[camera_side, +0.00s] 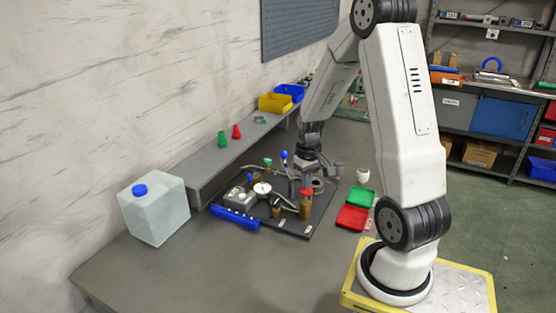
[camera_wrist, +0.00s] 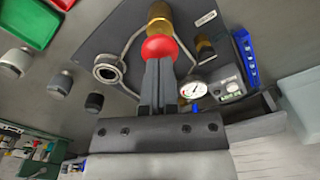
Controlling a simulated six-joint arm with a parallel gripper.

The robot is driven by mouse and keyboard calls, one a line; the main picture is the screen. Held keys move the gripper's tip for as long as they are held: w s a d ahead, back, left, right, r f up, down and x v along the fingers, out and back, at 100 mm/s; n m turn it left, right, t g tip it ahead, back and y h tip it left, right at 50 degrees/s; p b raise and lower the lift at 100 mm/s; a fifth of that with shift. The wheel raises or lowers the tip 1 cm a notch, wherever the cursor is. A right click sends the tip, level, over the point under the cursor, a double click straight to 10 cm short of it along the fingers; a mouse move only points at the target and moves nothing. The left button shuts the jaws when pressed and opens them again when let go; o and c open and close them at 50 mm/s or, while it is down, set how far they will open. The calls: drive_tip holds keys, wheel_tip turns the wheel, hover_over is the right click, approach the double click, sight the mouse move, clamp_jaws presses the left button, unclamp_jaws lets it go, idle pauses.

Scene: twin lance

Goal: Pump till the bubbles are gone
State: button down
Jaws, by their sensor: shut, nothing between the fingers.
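A brass cylinder (camera_side: 305,209) with a red cap (camera_side: 306,191) stands upright on a dark board (camera_side: 287,228). In the wrist view the red cap (camera_wrist: 159,48) lies just beyond the fingertips, with the brass part (camera_wrist: 159,14) behind it. My gripper (camera_wrist: 158,64) is shut and empty, its fingers overlapping the cap's near edge in the picture; I cannot tell whether they touch it. In the side view the gripper is low over the board, its fingertips hard to make out. A round gauge (camera_wrist: 194,90) sits on the board beside a grey box (camera_wrist: 229,85). No bubbles can be made out.
A ring-shaped metal fitting (camera_wrist: 108,69) is joined to the board's pipework. A blue bar (camera_side: 234,217) lies at the board's front edge. A clear jug (camera_side: 155,209) with a blue cap stands left. Green (camera_side: 360,196) and red (camera_side: 352,218) trays lie right. The front table is clear.

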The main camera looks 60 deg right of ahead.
drive_tip(key=shift+f, duration=0.3)
drive_tip(key=shift+f, duration=1.3)
drive_tip(key=shift+r, duration=2.35)
wheel_tip(320, 180, up, 7)
drive_tip(key=shift+f, duration=0.15)
